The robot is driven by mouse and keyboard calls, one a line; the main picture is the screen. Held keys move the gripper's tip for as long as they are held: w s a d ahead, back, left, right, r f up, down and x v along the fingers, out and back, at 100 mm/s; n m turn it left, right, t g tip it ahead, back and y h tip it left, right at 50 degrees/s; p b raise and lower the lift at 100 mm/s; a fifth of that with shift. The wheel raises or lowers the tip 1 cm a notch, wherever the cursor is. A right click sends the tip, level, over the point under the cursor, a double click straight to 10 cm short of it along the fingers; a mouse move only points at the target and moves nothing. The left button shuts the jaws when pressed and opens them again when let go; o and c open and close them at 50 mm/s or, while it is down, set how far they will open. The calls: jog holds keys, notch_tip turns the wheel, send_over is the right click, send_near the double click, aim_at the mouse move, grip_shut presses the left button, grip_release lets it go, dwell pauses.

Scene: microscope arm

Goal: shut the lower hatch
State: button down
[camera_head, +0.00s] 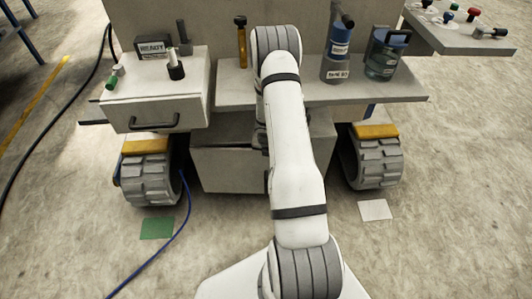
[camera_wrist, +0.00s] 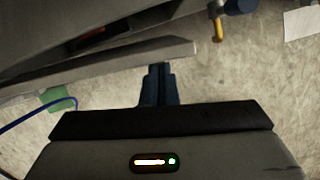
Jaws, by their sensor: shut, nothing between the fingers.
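The lower hatch (camera_head: 228,170) appears as a grey panel under the shelf, between the two tracks in the head view. A dark strip lies above it, and my arm covers its middle. How far it stands open cannot be told. In the wrist view a pale grey panel edge (camera_wrist: 120,62) slants across the upper left; it may be the hatch. My gripper (camera_wrist: 160,72) shows there with its blue fingers together and empty, just beside that edge. Whether they touch it is unclear. In the head view my gripper is hidden behind my arm.
A shelf (camera_head: 300,92) above carries bottles. A drawer (camera_head: 160,112) with a dark handle is at its left. Tracks stand at left (camera_head: 150,180) and right (camera_head: 375,160). A blue cable (camera_head: 165,243) lies on the floor near a green square (camera_head: 157,228).

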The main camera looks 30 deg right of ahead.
jog(key=shift+r, duration=0.15)
jog(key=p+v, duration=0.4)
jog(key=v, duration=0.3)
jog(key=s+d+f+m+t+y+b, duration=0.25)
jog(key=s+m+t+b, duration=0.25)
jog(key=s+m+b, duration=0.9)
jog(key=w+f+m+p, duration=0.3)
jog(key=w+f, duration=0.5)
jog(key=w, duration=0.5)
jog(key=shift+d+m, duration=0.35)
jog(key=shift+m, duration=0.05)
